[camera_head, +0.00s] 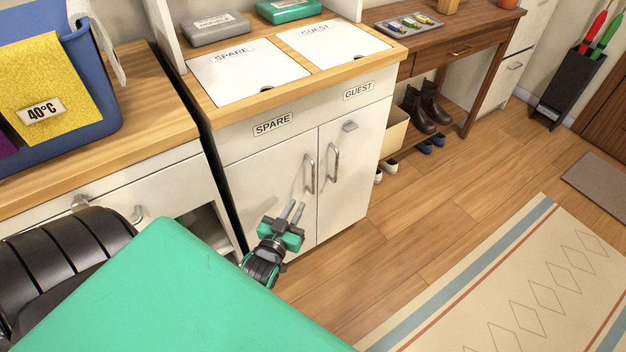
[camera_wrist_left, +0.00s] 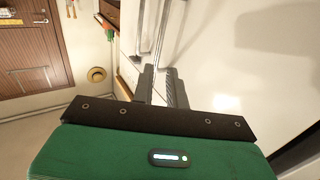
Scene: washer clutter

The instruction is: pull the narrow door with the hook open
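The cabinet has two white doors. The narrow right door (camera_head: 352,190) has a small grey hook (camera_head: 350,126) near its top and a vertical bar handle (camera_head: 335,163). The left door (camera_head: 262,185) has a similar bar handle (camera_head: 310,175). Both doors look shut. My left gripper (camera_head: 292,211) is in front of the lower left door, below the handles. Its two fingers are a little apart, with nothing visibly held. In the left wrist view its fingers (camera_wrist_left: 161,87) point toward the bar handles; I cannot tell if they touch. My right gripper is not in view.
The cabinet top (camera_head: 400,58) carries lids marked SPARE and GUEST. A blue basket (camera_head: 95,75) with a yellow towel is on the left counter. Shoes (camera_head: 412,112) sit under the wooden desk (camera_head: 466,50) at right. The floor before the cabinet is clear, with a rug (camera_head: 530,270) beyond.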

